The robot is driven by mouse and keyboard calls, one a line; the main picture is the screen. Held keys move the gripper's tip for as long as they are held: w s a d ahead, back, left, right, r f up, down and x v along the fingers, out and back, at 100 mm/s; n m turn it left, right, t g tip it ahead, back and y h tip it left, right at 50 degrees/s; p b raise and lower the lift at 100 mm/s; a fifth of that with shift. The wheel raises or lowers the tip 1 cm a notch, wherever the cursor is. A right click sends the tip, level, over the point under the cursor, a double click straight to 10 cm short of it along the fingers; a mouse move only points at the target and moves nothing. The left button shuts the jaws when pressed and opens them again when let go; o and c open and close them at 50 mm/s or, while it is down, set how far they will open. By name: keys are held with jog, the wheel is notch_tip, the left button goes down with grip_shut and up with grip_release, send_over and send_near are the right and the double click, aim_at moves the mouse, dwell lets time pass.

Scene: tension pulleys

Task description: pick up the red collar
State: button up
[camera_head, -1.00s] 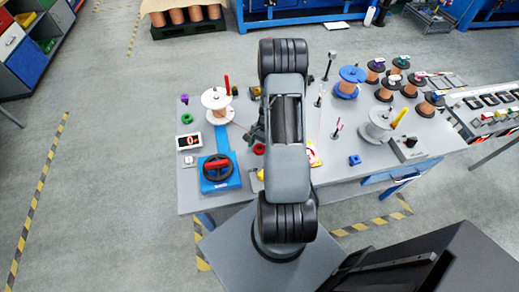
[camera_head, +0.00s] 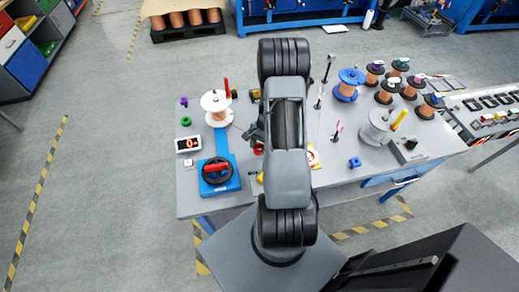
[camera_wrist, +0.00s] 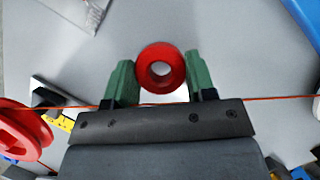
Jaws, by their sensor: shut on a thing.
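The red collar (camera_wrist: 160,50) is a thick ring with a round hole, seen in the wrist view. It sits between the two green fingertips of my gripper (camera_wrist: 160,75), which is shut on it from both sides. The hole faces the camera, and grey surface shows behind the collar. I cannot tell how high it is above the bench. In the head view my arm hides the gripper; a small red patch (camera_head: 258,149) shows beside the arm, and I cannot tell if it is the collar.
An orange wire (camera_wrist: 275,98) runs across the wrist view close by the fingers. A red wheel (camera_wrist: 22,132) is at left. On the bench (camera_head: 205,140) stand a white-flanged copper spool (camera_head: 216,116), a blue-based handwheel (camera_head: 232,183) and several spools at right.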

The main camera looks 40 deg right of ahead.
jog(key=w+r, duration=0.1)
jog(key=r, duration=0.1)
jog(key=w+r, duration=0.2)
jog(key=w+r+b, duration=0.1)
jog(key=w+r, duration=0.1)
jog(key=r, duration=0.1)
jog(key=shift+w+a+r, duration=0.1)
jog(key=shift+w+a, duration=0.1)
jog(key=w+r, duration=0.1)
jog(key=w, duration=0.2)
jog(key=w+r+b, duration=0.1)
jog(key=w, duration=0.1)
jog(key=w+r, duration=0.1)
jog(key=w, duration=0.2)
jog(key=shift+w+a+r, duration=0.3)
jog(key=shift+a+r, duration=0.1)
